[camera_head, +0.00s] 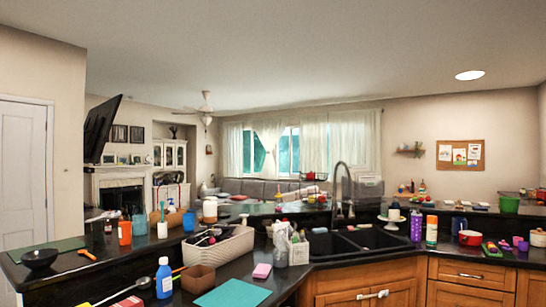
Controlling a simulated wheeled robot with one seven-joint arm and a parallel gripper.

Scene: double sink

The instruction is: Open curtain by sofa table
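Pale, sheer curtains (342,142) hang across the window on the far wall, behind the grey sofa (265,187). They are partly parted, and blue-green window panes (288,152) show in the gaps near the middle. The left curtain panel (233,150) hangs at the window's left end. I cannot pick out a sofa table for certain; the counter hides the lower part of that area. My gripper is not in view.
A dark L-shaped counter with a double sink (355,240) and tall faucet (343,185) stands between me and the living room. A white basket (218,248), bottles and cups crowd it. A white door (22,175) is at the left.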

